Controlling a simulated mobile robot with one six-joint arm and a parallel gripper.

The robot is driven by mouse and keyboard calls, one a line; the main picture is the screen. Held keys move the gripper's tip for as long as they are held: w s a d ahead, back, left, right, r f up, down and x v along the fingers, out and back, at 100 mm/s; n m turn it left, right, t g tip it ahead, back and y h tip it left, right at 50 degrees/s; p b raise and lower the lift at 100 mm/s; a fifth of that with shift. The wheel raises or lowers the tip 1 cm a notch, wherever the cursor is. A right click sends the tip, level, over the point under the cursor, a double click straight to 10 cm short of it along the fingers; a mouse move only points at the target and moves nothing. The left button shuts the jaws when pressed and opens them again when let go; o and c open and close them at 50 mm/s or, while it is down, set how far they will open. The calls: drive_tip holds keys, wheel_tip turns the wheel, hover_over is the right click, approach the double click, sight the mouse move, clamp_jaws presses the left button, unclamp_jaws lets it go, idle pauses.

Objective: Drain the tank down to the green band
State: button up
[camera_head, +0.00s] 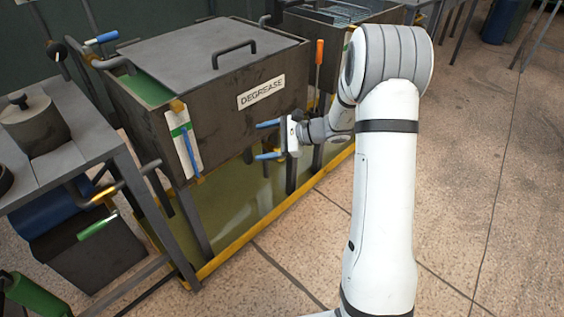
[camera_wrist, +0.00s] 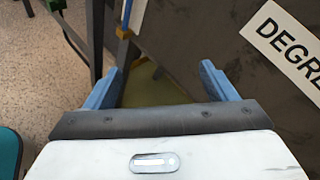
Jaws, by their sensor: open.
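The dark grey tank (camera_head: 220,120) carries a white DEGREASE label (camera_head: 261,92), partly visible in the wrist view (camera_wrist: 288,48). At its left front corner is a white gauge plate (camera_head: 194,157) with a green band (camera_head: 180,130) near its top and a slanting blue strip (camera_head: 190,153) along it. The liquid level cannot be read. A blue-handled lever (camera_head: 101,39) sits on the pipe at the upper left. My gripper (camera_head: 268,140) is open and empty before the tank's lower front. Its blue fingers (camera_wrist: 160,82) are apart in the wrist view.
A yellow-edged tray (camera_head: 237,246) lies under the tank. A table (camera_head: 92,146) at left bears a lidded pot (camera_head: 33,122). Green (camera_head: 97,228) and yellow (camera_head: 103,194) handles show below. An orange-handled lever (camera_head: 319,52) stands right. The right floor is open.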

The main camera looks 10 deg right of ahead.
drive_tip(key=w+d+f+m+t+h+b, duration=0.1)
drive_tip(key=w+d+f+m+t+b, duration=0.25)
drive_tip(key=f, duration=0.45)
drive_tip(key=w+d+f+m+t+h+b, duration=0.1)
drive_tip(key=w+d+f+m+t+b, duration=0.15)
drive_tip(key=w+d+f+m, duration=0.4)
drive_tip(key=w+d+f+m+t+h+b, duration=0.1)
drive_tip(key=w+d+f+m+t+b, duration=0.2)
drive_tip(key=f, duration=0.7)
drive_tip(key=shift+n+t, duration=0.4)
drive_tip(key=shift+t, duration=0.2)
drive_tip(key=x, duration=0.8)
drive_tip(key=shift+s+a+r+b, duration=0.15)
drive_tip(key=shift+a+b, duration=0.15)
drive_tip(key=c, duration=0.9)
drive_tip(key=shift+d, duration=0.3)
drive_tip(key=shift+c, duration=0.5)
drive_tip(key=shift+a, duration=0.15)
